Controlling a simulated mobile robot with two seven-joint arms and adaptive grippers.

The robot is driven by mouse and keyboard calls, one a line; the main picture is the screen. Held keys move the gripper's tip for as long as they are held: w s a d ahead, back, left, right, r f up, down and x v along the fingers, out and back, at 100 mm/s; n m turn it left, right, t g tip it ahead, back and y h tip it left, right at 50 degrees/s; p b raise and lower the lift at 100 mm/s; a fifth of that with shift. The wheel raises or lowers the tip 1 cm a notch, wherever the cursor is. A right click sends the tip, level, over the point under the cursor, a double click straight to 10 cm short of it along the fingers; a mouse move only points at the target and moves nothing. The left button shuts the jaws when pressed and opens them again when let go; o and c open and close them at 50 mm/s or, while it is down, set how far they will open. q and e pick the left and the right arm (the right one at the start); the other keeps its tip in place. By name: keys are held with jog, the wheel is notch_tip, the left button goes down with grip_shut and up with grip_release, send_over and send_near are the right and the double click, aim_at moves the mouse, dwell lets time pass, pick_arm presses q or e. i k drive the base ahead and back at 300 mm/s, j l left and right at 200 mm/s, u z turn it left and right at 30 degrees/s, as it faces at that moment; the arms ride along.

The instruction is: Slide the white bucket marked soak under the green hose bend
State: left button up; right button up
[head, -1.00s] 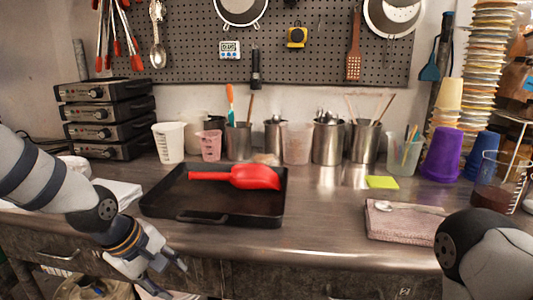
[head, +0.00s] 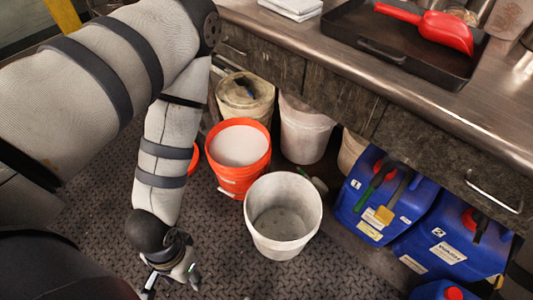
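A white bucket (head: 283,245) stands open on the floor in the head view, with a greyish inside that looks empty. I see no readable soak mark on it. A second whitish bucket (head: 304,135) stands farther back, partly under the bench. I cannot make out a green hose bend; only a small grey-green piece (head: 319,186) shows behind the front bucket's right rim. My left gripper (head: 170,281) is low at the bottom, left of the front bucket and apart from it, fingers spread and empty. My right gripper is not in view.
An orange bucket (head: 236,178) of white contents stands behind and left of the white one. Blue jugs (head: 375,200) stand to the right. The bench edge (head: 400,110) overhangs. The diamond-plate floor (head: 270,282) in front is clear.

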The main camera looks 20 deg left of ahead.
aim_at(283, 210)
jog(key=j+u, duration=0.2)
jog(key=u, duration=0.15)
jog(key=i+j+z, duration=0.15)
jog(key=j+z, duration=0.3)
jog(key=i+j+z, duration=0.1)
jog(key=j+z, duration=0.2)
jog(key=z, duration=0.15)
jog(key=j+z, duration=0.85)
jog(key=k+j+z, duration=0.15)
jog(key=j+z, duration=0.15)
jog(key=z, duration=0.15)
jog(key=k+j+z, duration=0.15)
jog(key=j+z, duration=0.3)
jog(key=l, duration=0.1)
